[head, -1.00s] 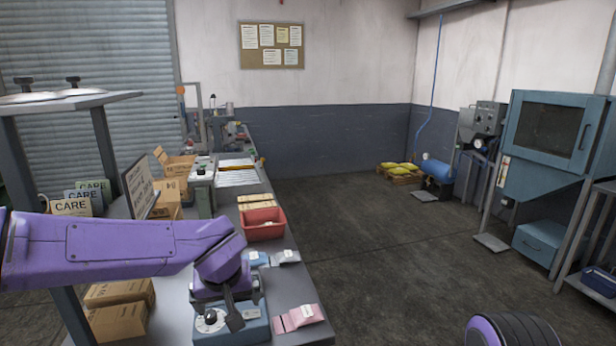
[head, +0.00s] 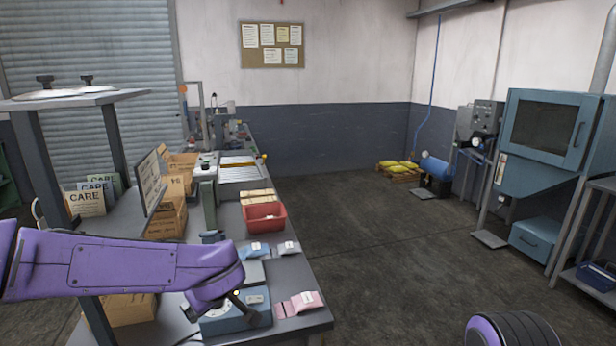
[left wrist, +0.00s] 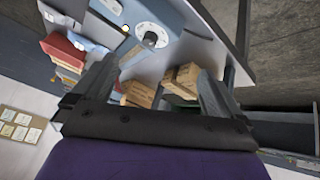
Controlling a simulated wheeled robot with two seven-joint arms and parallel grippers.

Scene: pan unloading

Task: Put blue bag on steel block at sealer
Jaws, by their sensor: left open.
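A blue bag (head: 255,250) with a white label lies on the bench, left of a grey bag (head: 288,248). A flat grey block (head: 253,272), seemingly the steel block, is just in front of it, partly hidden by my arm. The blue sealer (head: 258,318) with a dial is nearer; its dial also shows in the left wrist view (left wrist: 150,39). My left gripper (head: 240,303) is over the sealer, largely hidden by its wrist in the head view. In the left wrist view its fingers (left wrist: 153,92) are wide apart with nothing held. My right gripper is out of view.
A pink bag (head: 303,301) lies at the bench's right edge. A red bin (head: 264,217) stands behind the blue bag. Cardboard boxes (head: 166,220) and a tilted board (head: 151,180) stand at the left.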

